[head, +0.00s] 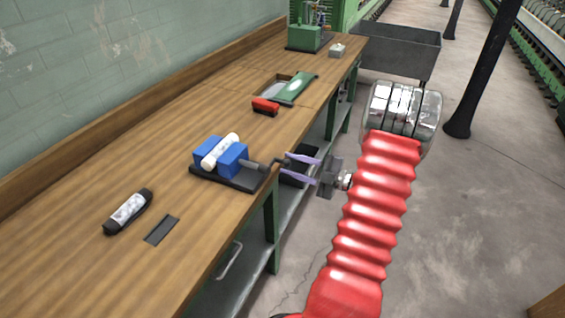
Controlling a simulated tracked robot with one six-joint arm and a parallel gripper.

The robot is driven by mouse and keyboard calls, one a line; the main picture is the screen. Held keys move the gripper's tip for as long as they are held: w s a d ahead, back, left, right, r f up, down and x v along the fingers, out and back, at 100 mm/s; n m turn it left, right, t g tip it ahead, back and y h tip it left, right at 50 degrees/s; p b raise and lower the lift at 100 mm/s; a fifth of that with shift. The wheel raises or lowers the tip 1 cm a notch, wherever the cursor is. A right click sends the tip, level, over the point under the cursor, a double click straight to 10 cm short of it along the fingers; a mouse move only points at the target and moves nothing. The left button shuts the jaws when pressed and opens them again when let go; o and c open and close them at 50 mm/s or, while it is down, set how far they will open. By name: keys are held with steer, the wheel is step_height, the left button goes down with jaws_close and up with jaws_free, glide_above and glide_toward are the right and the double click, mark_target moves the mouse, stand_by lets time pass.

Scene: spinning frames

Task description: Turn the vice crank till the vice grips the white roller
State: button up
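The vice (234,158) has two blue jaws on a dark base at the bench's front edge. The white roller (221,150) lies slantwise between the jaws; I cannot tell whether both jaws touch it. The vice crank (257,165) sticks out from the vice's right side towards the bench edge. My gripper (284,164) has purple fingers pointing left at the crank's outer end. The fingers are apart, with the dark crank end at or between their tips. Whether they touch it is too small to tell.
A dark cylinder with a pale label (128,211) and a flat dark plate (162,230) lie nearer on the wooden bench (95,270). Further back are a red object (265,106), a green tray (297,88) and a green machine (309,35). A grey bin (400,52) stands beyond.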

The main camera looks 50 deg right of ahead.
steer(key=v, duration=0.8)
steer(key=shift+s, duration=0.4)
steer(key=shift+d, duration=0.1)
